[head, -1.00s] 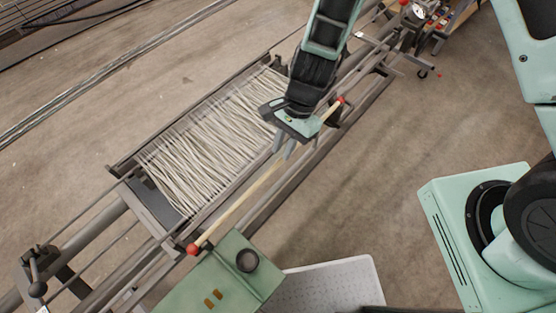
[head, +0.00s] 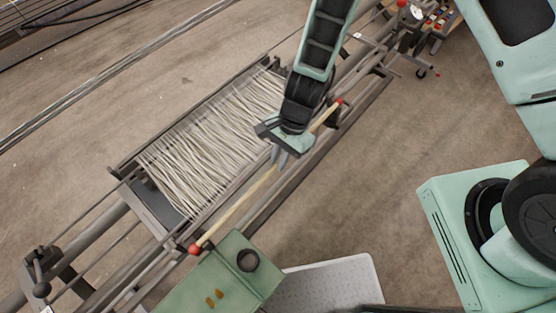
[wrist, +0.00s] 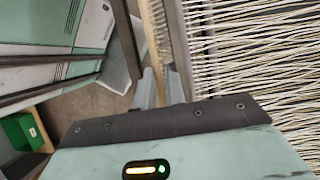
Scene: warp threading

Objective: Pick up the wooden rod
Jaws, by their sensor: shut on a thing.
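The wooden rod (head: 238,205) is a long pale stick with red ends. In the head view it runs diagonally along the near side of the loom frame, from a red end at lower left to another at upper right. My gripper (head: 279,158) is over the rod's middle, its fingers pointing down and shut on it. The arm hides part of the rod. In the wrist view the rod (wrist: 155,40) runs up from between the two grey fingers (wrist: 160,88). I cannot tell whether the rod is clear of its rests.
White warp threads (head: 212,140) stretch across the loom frame beside the rod. A green box (head: 220,280) with a dark round cup (head: 248,260) sits near the rod's lower end. A pale grey tray (head: 330,285) lies at the bottom.

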